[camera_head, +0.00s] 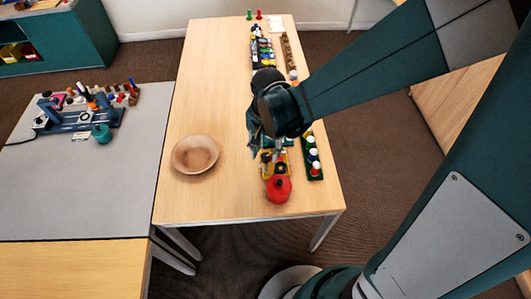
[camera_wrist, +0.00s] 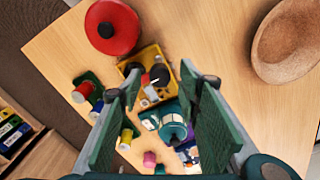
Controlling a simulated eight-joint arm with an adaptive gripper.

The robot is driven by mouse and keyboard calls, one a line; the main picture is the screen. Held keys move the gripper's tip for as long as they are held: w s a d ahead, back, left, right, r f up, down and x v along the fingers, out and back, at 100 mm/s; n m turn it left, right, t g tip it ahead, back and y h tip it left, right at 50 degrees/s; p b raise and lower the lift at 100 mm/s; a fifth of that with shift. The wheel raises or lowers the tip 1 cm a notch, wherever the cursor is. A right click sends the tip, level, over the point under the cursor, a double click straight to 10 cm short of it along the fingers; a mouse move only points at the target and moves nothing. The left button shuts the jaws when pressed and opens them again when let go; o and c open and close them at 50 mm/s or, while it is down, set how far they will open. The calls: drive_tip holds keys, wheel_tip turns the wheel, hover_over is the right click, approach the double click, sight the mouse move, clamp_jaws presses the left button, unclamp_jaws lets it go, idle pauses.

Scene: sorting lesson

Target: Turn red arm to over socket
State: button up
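I cannot pick out a red arm or a socket for certain. A round red thing with a dark knob (camera_wrist: 111,27) lies at the upper left of the wrist view; it shows red near the table's front in the head view (camera_head: 278,189). Next to it is a yellow holder with dark round pieces (camera_wrist: 149,57). My gripper (camera_wrist: 163,85) points down over the row with its fingers apart. A teal cylinder (camera_wrist: 172,129) shows between the fingers, and I cannot tell its height below them. In the head view my own arm hides much of the row.
A wooden bowl (camera_head: 195,154) stands left of the row. A green rack with coloured pegs (camera_head: 313,157) stands to the right. On the grey table (camera_head: 75,190) at left is a blue apparatus (camera_head: 78,119) with small coloured parts. The wooden table's left side is mostly clear.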

sight(267, 156)
wheel_tip(267, 156, up, 11)
drive_tip(key=shift+f, duration=0.2)
idle(0.6)
drive_tip(key=shift+s+d, duration=0.1)
idle(0.4)
drive_tip(key=s+d+r+n+t, duration=0.2)
drive_tip(key=s+d+r+t, duration=0.1)
drive_tip(key=d, duration=0.5)
drive_tip(key=s+d+r+n+t, duration=0.3)
drive_tip(key=s+d+r+t, duration=0.1)
drive_tip(key=d+r, duration=0.4)
drive_tip(key=shift+s+d+n, duration=0.3)
drive_tip(key=shift+s+d, duration=0.3)
drive_tip(key=shift+s, duration=0.05)
